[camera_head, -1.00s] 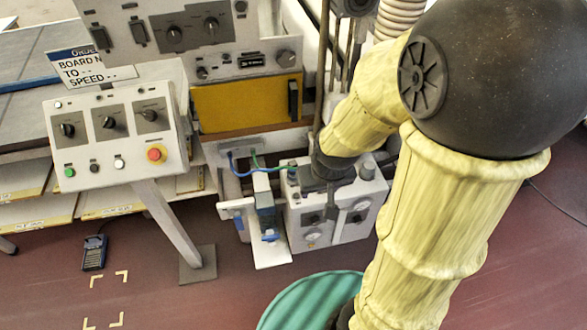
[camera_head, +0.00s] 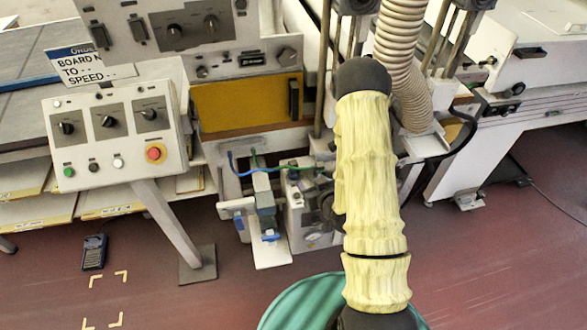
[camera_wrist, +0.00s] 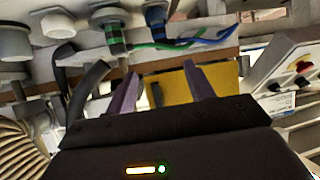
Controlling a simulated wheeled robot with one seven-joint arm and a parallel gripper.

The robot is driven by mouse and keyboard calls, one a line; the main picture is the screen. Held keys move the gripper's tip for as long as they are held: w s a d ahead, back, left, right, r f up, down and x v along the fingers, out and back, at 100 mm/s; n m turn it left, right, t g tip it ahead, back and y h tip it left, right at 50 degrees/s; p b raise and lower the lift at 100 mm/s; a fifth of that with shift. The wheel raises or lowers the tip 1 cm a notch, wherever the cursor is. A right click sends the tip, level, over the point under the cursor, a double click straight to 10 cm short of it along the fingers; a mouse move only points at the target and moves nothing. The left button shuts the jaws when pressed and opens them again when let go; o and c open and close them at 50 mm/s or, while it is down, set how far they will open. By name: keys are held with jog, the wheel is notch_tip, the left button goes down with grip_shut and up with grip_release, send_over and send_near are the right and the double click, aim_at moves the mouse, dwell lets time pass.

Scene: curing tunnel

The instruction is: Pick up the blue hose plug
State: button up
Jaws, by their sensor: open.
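The blue hose plug (camera_wrist: 156,16) shows at the top of the wrist view, seated in a pale panel, with a blue hose running off to the right. A plug with green bands (camera_wrist: 115,38) sits just left of it. My gripper (camera_wrist: 158,84) is open and empty, its two purple fingers apart and short of the plugs. In the head view the blue hose (camera_head: 233,168) loops in front of the white machine, but its plug end cannot be made out. My gripper is hidden there behind my forearm.
A yellow panel (camera_head: 245,103) stands behind the hoses. A control box (camera_head: 116,136) on a slanted post is at the left. A ribbed duct (camera_head: 402,60) hangs at the right. A white bracket with blue parts (camera_head: 270,250) stands low beside the machine.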

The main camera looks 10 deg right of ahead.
aim_at(295, 166)
jog(key=shift+s+f+t, duration=0.2)
jog(key=shift+f+t, duration=0.1)
jog(key=shift+t, duration=0.2)
jog(key=shift+f, duration=0.1)
jog(key=b+x, duration=0.2)
jog(key=b, duration=0.4)
jog(key=b, duration=0.2)
jog(key=shift+w+f+b, duration=0.2)
jog(key=shift+b, duration=0.15)
jog(key=x, duration=0.9)
jog(key=shift+a+r, duration=0.1)
jog(key=shift+r, duration=0.05)
jog(key=shift+w, duration=0.3)
